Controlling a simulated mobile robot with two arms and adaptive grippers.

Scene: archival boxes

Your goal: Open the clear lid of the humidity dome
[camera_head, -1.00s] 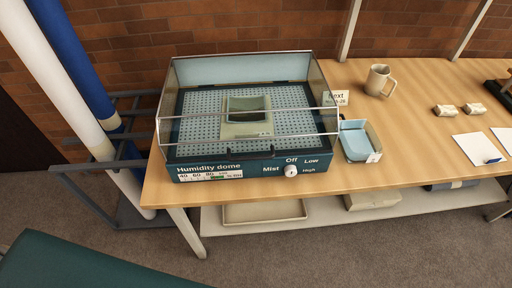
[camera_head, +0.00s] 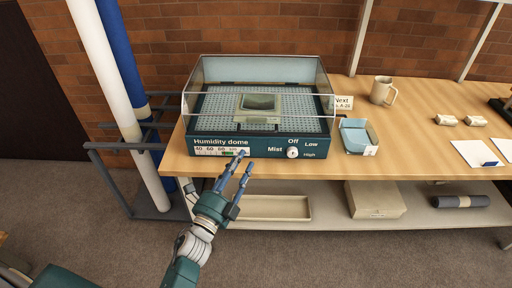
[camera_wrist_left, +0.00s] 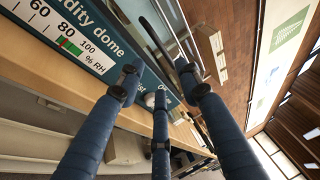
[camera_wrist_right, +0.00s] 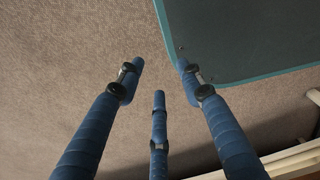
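The humidity dome (camera_head: 180,148) stands on the left part of the wooden table. Its clear lid (camera_head: 300,105) is closed over a perforated tray, with a grey-green box (camera_head: 258,108) inside. A dial (camera_head: 292,152) and a humidity scale are on the front panel. My left gripper (camera_head: 240,162) is just in front of and below the panel, fingers apart, empty, pointing up at it. The left wrist view shows its blue fingers (camera_wrist_left: 160,85) spread near the panel's scale (camera_wrist_left: 65,42). My right gripper (camera_wrist_right: 158,75) is open and empty above the carpet, seen only in the right wrist view.
A blue-lined tray (camera_head: 357,136), a small sign (camera_head: 343,102) and a mug (camera_head: 382,91) stand right of the dome. Paper sheets (camera_head: 475,153) lie farther right. A rack with tall rolls (camera_head: 118,85) stands at the left.

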